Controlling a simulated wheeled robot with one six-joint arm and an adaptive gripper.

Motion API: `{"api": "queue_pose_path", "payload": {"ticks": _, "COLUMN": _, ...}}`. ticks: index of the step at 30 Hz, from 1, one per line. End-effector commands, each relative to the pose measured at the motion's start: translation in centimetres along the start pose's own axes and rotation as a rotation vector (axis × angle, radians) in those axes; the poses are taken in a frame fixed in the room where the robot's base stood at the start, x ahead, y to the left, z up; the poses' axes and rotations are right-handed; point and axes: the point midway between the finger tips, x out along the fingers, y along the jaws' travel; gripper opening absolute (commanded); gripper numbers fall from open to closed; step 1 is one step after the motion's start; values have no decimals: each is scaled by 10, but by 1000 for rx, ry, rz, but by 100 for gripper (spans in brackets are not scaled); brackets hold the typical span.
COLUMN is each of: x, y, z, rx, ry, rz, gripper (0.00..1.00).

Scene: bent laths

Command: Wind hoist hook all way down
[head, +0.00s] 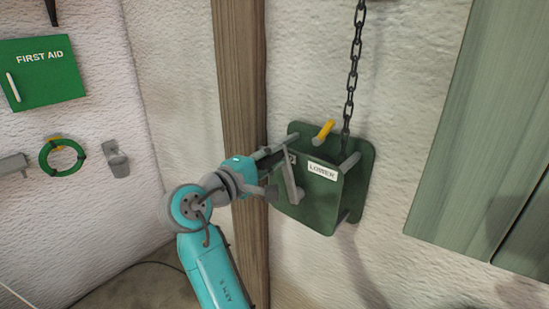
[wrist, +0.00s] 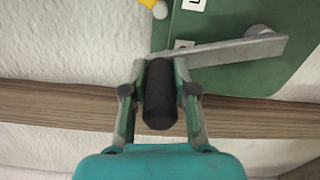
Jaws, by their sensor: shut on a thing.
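The green hoist box (head: 322,196) is fixed to the white wall and has a white LOWER label (head: 322,171). A dark chain (head: 352,70) runs up from it. A yellow lever (head: 323,132) sticks out near its top. The hook is not in view. A grey crank arm (wrist: 240,51) runs from a hub on the box to a black grip (wrist: 159,95). My gripper (wrist: 160,88) is shut on that black grip, one finger on each side. In the head view my gripper (head: 264,176) is at the box's left side, and the grip is hard to make out.
A wooden post (head: 241,90) stands just left of the box, behind my arm. A green first aid cabinet (head: 43,72) and a green ring (head: 62,157) hang on the left wall. Large green panels (head: 500,130) are at the right.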

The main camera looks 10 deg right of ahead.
Motion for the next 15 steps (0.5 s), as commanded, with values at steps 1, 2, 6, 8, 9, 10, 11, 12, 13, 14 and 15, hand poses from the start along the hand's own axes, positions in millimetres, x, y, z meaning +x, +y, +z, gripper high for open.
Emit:
{"api": "queue_pose_path", "payload": {"ticks": 1, "x": 0, "y": 0, "z": -1, "rx": 0, "ry": 2, "rz": 0, "gripper": 0}}
{"api": "queue_pose_path", "payload": {"ticks": 2, "x": 0, "y": 0, "z": -1, "rx": 0, "ry": 2, "rz": 0, "gripper": 0}}
{"api": "queue_pose_path", "payload": {"ticks": 6, "x": 0, "y": 0, "z": -1, "rx": 0, "ry": 2, "rz": 0, "gripper": 0}}
{"api": "queue_pose_path", "payload": {"ticks": 8, "x": 0, "y": 0, "z": -1, "rx": 1, "ry": 2, "rz": 0, "gripper": 0}}
{"api": "queue_pose_path", "payload": {"ticks": 9, "x": 0, "y": 0, "z": -1, "rx": 1, "ry": 2, "rz": 0, "gripper": 37}}
{"api": "queue_pose_path", "payload": {"ticks": 10, "x": 0, "y": 0, "z": -1, "rx": 1, "ry": 2, "rz": 0, "gripper": 45}}
{"api": "queue_pose_path", "payload": {"ticks": 11, "x": 0, "y": 0, "z": 0, "rx": 1, "ry": 2, "rz": 0, "gripper": 52}}
{"api": "queue_pose_path", "payload": {"ticks": 12, "x": 0, "y": 0, "z": 0, "rx": 1, "ry": 1, "rz": 0, "gripper": 53}}
{"api": "queue_pose_path", "payload": {"ticks": 13, "x": 0, "y": 0, "z": 0, "rx": 1, "ry": 1, "rz": 0, "gripper": 53}}
{"api": "queue_pose_path", "payload": {"ticks": 14, "x": 0, "y": 0, "z": 0, "rx": 1, "ry": 1, "rz": 0, "gripper": 53}}
{"api": "queue_pose_path", "payload": {"ticks": 15, "x": 0, "y": 0, "z": 0, "rx": 1, "ry": 1, "rz": 0, "gripper": 53}}
